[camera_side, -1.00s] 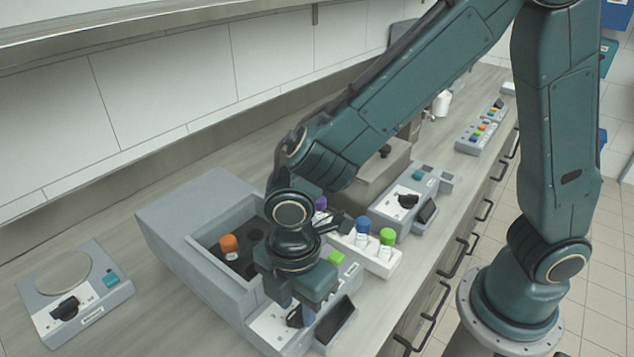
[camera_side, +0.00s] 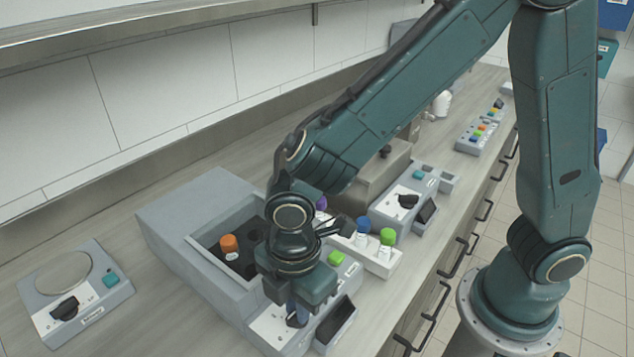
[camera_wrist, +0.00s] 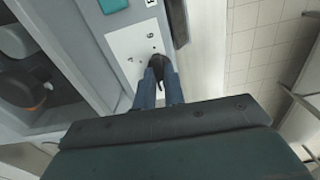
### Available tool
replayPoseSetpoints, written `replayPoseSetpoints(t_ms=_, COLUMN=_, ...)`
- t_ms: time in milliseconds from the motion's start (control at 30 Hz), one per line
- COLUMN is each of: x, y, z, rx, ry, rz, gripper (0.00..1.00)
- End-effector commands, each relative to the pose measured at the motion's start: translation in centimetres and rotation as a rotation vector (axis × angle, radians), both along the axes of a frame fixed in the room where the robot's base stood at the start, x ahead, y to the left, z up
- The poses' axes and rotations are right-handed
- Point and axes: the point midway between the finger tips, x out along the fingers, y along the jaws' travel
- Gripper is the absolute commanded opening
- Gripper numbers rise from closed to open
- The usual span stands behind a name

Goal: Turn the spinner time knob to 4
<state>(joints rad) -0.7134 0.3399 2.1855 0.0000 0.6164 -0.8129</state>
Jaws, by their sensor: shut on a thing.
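The spinner (camera_side: 170,207) is a large grey machine with an open well, in the middle of the counter. An orange-capped tube (camera_side: 229,246) stands in the well. On its white front panel (camera_wrist: 128,45) is the black time knob (camera_wrist: 157,62), with printed numbers around it that are too small to read surely. My gripper (camera_wrist: 160,84) points down over the panel, its two blue fingers shut on the knob's sides. In the side view my gripper (camera_side: 297,312) largely hides the knob. The knob's exact setting cannot be told.
A white rack (camera_side: 378,263) with blue- and green-capped tubes stands close to the right. Another device (camera_side: 412,205) with a black knob is behind it; a round-plated device (camera_side: 72,293) is at left.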

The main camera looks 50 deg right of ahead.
Motion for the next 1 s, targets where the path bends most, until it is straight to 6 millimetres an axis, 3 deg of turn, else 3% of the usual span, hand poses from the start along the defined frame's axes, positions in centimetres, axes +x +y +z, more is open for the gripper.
replayPoseSetpoints(t_ms=367, x=0.01, y=0.04, z=0.09, rx=0.001, ry=0.000, rz=-0.223, gripper=0.00)
replayPoseSetpoints(t_ms=1000, x=0.04, y=0.06, z=0.14, rx=0.002, ry=-0.001, rz=-0.823, gripper=0.00)
